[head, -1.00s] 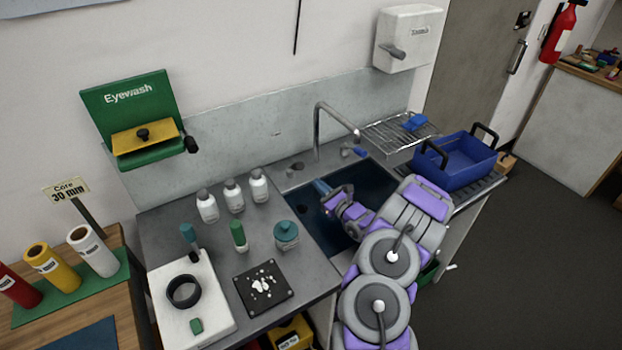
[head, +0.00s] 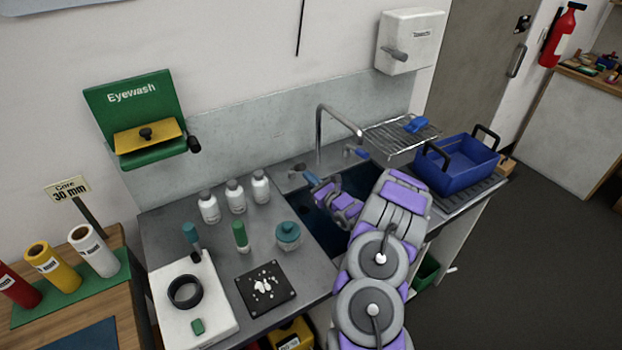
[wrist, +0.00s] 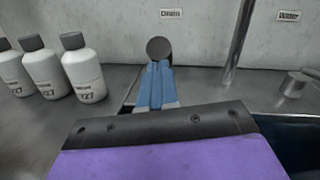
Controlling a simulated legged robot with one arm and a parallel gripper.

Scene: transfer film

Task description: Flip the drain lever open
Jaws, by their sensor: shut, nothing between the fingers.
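The drain lever shows in the wrist view as a dark round knob (wrist: 159,47) below a small "Drain" label (wrist: 171,14) on the splashback. In the head view the drain lever (head: 298,168) is a small grey piece at the sink's back left corner. My gripper (head: 311,178) is shut and empty, its blue fingers just in front of and to the right of the lever. In the wrist view my gripper (wrist: 157,66) points straight at the knob and overlaps its lower edge. I cannot tell whether they touch. The lever's lower part is hidden behind the fingers.
Several white bottles (head: 235,197) stand left of the sink (head: 318,225). A wire rack (head: 385,140) and blue basket (head: 455,168) are at right.

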